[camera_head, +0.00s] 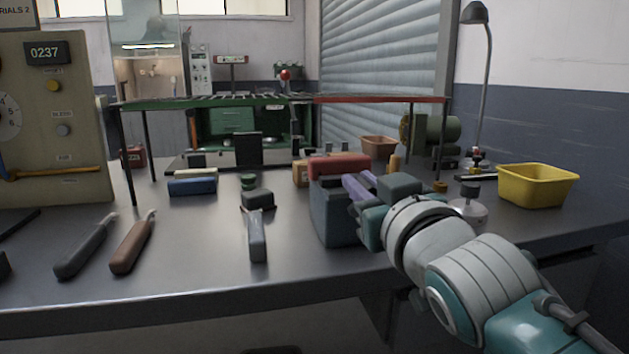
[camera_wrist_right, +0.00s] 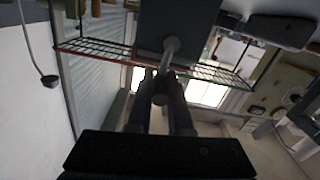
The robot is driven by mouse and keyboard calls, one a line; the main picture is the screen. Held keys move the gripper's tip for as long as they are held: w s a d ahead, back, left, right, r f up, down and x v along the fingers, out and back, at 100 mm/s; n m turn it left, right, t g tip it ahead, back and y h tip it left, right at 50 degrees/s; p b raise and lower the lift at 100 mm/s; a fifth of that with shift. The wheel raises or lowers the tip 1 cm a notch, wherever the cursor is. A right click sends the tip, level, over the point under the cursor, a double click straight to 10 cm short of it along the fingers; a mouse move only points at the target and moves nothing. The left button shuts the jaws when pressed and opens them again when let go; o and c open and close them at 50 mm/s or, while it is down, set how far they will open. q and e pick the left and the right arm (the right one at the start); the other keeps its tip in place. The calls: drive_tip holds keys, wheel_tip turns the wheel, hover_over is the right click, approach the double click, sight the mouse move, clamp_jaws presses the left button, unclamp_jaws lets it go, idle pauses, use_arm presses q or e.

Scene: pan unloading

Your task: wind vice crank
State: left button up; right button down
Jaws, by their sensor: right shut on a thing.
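The vice (camera_head: 336,215) is a dark grey block with a red top part (camera_head: 338,166), standing near the front edge of the bench. My right gripper (camera_head: 360,190) is at its right side, and the wrist hides that side in the head view. In the right wrist view, the two dark fingers (camera_wrist_right: 160,95) are shut on the crank (camera_wrist_right: 172,50), a grey rod. The rod runs to a dark block (camera_wrist_right: 178,18), and its round end shows between the fingers. My left gripper is not in view.
Two handled tools (camera_head: 133,242) (camera_head: 86,247) and a grey-handled tool (camera_head: 257,235) lie on the bench (camera_head: 190,275) to the left. A yellow bin (camera_head: 538,186) stands right. A wire rack (camera_head: 380,99) spans behind the vice. Bench space left of the vice is partly free.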

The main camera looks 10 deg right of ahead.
drive_tip(key=c, duration=0.8)
unclamp_jaws()
drive_tip(key=shift+c, duration=0.2)
drive_tip(key=s+p, duration=0.1)
drive_tip(key=s, duration=0.9)
drive_tip(key=shift+d+p, duration=0.2)
drive_tip(key=shift+p, duration=0.15)
